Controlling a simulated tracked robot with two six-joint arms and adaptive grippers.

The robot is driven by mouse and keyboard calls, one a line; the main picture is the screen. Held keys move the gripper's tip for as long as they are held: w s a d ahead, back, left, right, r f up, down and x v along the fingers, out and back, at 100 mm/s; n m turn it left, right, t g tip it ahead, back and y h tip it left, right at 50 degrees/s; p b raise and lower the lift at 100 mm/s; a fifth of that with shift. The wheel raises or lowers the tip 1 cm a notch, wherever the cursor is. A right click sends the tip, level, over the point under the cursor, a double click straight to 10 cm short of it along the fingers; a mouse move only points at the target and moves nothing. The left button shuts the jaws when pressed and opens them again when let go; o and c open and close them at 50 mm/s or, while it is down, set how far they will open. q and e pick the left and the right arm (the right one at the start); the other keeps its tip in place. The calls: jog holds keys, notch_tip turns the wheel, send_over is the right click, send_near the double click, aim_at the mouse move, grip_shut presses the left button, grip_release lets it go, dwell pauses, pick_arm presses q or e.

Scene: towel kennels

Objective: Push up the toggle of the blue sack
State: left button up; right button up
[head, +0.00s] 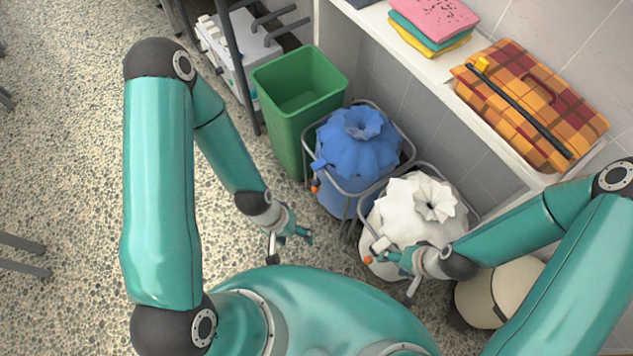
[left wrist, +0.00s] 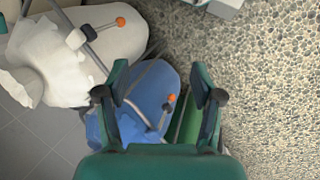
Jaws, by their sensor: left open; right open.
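The blue sack (head: 358,152) stands gathered at its top inside a grey wire frame. In the left wrist view the blue sack (left wrist: 152,88) lies between the fingers, and the toggle (left wrist: 166,107) shows just beside the orange bead (left wrist: 171,98). My left gripper (head: 291,241) is open and empty, in front of and below the toggle, apart from it. My right gripper (head: 396,273) is open, at the front of the white sack (head: 405,208); I cannot tell whether it touches.
A green bin (head: 280,112) stands left of the blue sack. The white sack has its own toggle and orange bead (head: 368,260). A shelf (head: 425,68) with folded towels (head: 430,25) and a plaid bag (head: 530,100) runs behind. Open speckled floor (head: 80,150) lies to the left.

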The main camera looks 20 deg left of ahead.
pick_arm(q)
jog(key=s+a+f+n+g+h+b, duration=0.1)
jog(key=s+f+n+g+b, duration=0.15)
jog(key=f+b, duration=0.2)
jog(key=s+f+n+g+h+b, duration=0.1)
jog(key=s+f+n+b, duration=0.15)
jog(key=f, duration=0.25)
jog(key=n+t+h+b, duration=0.5)
jog(key=n+t+b, duration=1.3)
jog(key=n+b, duration=0.4)
send_near(316, 181)
jog(key=shift+m, duration=0.7)
jog(key=b+x, duration=0.1)
jog(key=x, duration=0.2)
jog(key=b+x, duration=0.2)
jog(key=x, duration=0.1)
jog(key=b+x, duration=0.2)
jog(key=x, duration=0.2)
jog(key=shift+w+a+f, duration=0.1)
jog(key=shift+f, duration=0.3)
grip_shut()
